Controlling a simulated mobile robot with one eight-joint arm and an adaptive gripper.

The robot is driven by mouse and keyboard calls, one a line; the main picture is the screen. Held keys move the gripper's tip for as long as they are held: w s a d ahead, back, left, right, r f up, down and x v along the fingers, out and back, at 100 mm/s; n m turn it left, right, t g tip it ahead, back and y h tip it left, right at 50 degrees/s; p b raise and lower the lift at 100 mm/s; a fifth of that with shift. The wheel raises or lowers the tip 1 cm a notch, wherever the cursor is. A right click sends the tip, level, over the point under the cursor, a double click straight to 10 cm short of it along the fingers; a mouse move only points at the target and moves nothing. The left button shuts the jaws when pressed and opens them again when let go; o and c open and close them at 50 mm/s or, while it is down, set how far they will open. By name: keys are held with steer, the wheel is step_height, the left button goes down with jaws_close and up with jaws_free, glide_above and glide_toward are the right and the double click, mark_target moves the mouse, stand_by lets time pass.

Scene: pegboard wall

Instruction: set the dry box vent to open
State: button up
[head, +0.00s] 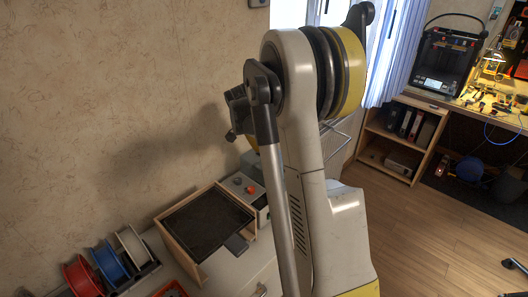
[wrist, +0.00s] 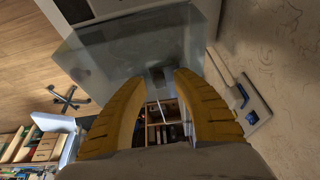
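In the wrist view, my gripper (wrist: 160,77) shows as two yellow, ridged fingers, spread apart with nothing between them. A translucent grey-blue box (wrist: 110,58), which looks like the dry box, lies just beyond the fingertips. A small dark square (wrist: 157,74) shows on or through it near the fingertip gap; I cannot tell whether it is the vent or how it is set. I cannot tell whether the fingers touch the box. In the head view, my arm covers much of the middle, and the fingers and any clear view of the box are hidden.
In the head view, a wooden-sided tray with a dark plate (head: 205,222) stands on the bench beside a grey control box with red knobs (head: 250,190). Filament spools (head: 110,262) stand at lower left. A shelf (head: 400,135) and printer (head: 445,60) are at right. The wooden floor (head: 440,235) is open.

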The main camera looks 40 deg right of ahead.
jaws_close()
steer(key=s, duration=0.2)
steer(key=shift+s, duration=0.4)
steer(key=shift+o, duration=1.1)
jaws_free()
steer(key=shift+d, duration=0.1)
